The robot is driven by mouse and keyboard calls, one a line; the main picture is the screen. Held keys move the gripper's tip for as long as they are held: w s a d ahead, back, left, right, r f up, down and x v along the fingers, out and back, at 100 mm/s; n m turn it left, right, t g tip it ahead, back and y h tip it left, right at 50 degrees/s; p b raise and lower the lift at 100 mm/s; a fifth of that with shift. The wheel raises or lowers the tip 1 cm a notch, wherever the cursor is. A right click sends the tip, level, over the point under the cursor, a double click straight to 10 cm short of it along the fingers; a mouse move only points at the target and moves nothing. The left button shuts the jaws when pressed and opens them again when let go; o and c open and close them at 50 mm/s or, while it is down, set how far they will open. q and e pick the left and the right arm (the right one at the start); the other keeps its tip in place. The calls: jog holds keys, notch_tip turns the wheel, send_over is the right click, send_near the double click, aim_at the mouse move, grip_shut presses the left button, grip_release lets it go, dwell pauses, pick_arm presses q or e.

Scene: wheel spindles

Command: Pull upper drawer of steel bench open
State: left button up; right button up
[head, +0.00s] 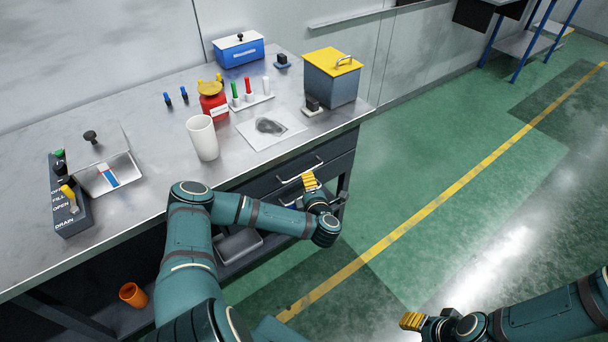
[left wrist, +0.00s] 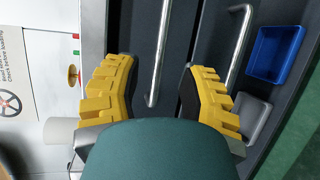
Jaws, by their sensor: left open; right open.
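The steel bench (head: 150,165) has two dark drawers stacked under its right end. The upper drawer (head: 265,187) looks shut, with a silver bar handle (head: 300,171). In the left wrist view this upper handle (left wrist: 160,50) lies between the finger lines, and the lower drawer's handle (left wrist: 240,45) is to its right. My left gripper (head: 310,183) is open in front of the drawers, near the upper handle; I cannot tell whether it touches. It also shows in the left wrist view (left wrist: 159,75) with its yellow fingers apart. My right gripper (head: 412,321) is open and empty over the floor.
On the bench top stand a white cup (head: 202,138), a red container (head: 213,105), and a grey box with a yellow lid (head: 332,80). A blue bin (left wrist: 275,54) and a grey bin (left wrist: 251,116) sit below the drawers.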

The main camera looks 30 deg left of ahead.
pick_arm(q)
jog(key=b+x, duration=0.1)
jog(key=x, duration=0.5)
jog(key=shift+w+a, duration=0.15)
jog(key=shift+w, duration=0.05)
grip_shut()
